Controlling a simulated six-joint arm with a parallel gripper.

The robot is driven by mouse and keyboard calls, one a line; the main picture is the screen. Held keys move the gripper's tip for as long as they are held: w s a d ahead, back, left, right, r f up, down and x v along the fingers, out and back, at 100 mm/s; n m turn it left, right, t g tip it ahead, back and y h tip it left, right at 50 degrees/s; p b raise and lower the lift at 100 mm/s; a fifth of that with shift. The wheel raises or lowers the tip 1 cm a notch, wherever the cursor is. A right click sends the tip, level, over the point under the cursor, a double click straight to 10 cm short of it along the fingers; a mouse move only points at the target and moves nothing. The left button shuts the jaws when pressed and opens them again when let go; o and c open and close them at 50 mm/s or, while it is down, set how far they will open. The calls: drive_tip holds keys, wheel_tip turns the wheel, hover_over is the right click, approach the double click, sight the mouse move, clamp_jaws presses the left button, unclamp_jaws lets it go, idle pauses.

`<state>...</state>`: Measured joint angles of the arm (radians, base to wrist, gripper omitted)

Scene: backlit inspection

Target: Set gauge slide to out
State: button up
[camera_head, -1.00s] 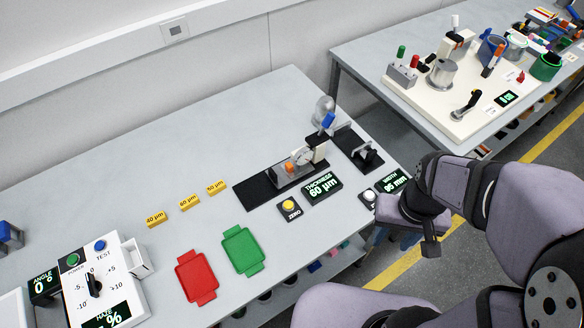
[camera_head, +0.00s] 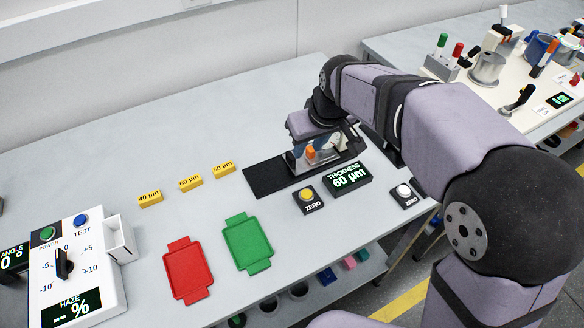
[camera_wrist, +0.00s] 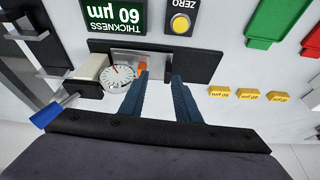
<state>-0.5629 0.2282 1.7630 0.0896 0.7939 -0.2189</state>
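The thickness gauge stands on a black rail (camera_head: 265,178), which also shows in the wrist view (camera_wrist: 205,66). It has a grey metal slide plate (camera_wrist: 155,58), a white dial (camera_wrist: 119,77) and an orange knob (camera_head: 311,153). In the wrist view the orange knob (camera_wrist: 142,67) is partly hidden by my left finger. My gripper (camera_wrist: 160,76) is open, its two blue-grey fingers apart over the rail. The left finger is beside the knob; I cannot tell if it touches. A blue-tipped lever (camera_wrist: 46,115) is left of the dial.
The thickness display (camera_head: 348,177) reads 60 µm, with a yellow zero button (camera_head: 307,195) beside it. Several yellow blocks (camera_head: 190,182), a red tray (camera_head: 188,271) and a green tray (camera_head: 248,243) lie left. A white zero button (camera_head: 404,190) is right.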

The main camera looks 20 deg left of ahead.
sight(291, 156)
drive_tip(key=shift+n, duration=0.3)
drive_tip(key=shift+w+a+f+p, duration=0.1)
drive_tip(key=shift+w+a+f, duration=0.25)
drive_tip(key=shift+a+f, duration=0.6)
drive_tip(key=shift+w+a+f+p, duration=0.15)
drive_tip(key=shift+w+a+f, duration=0.35)
drive_tip(key=shift+f, duration=0.9)
drive_tip(key=shift+w+a+f+p, duration=0.1)
drive_tip(key=shift+w+a+f, duration=0.1)
drive_tip(key=shift+a+f, duration=0.8)
drive_tip(key=shift+d+f, duration=0.15)
drive_tip(key=shift+c, duration=0.6)
clamp_jaws()
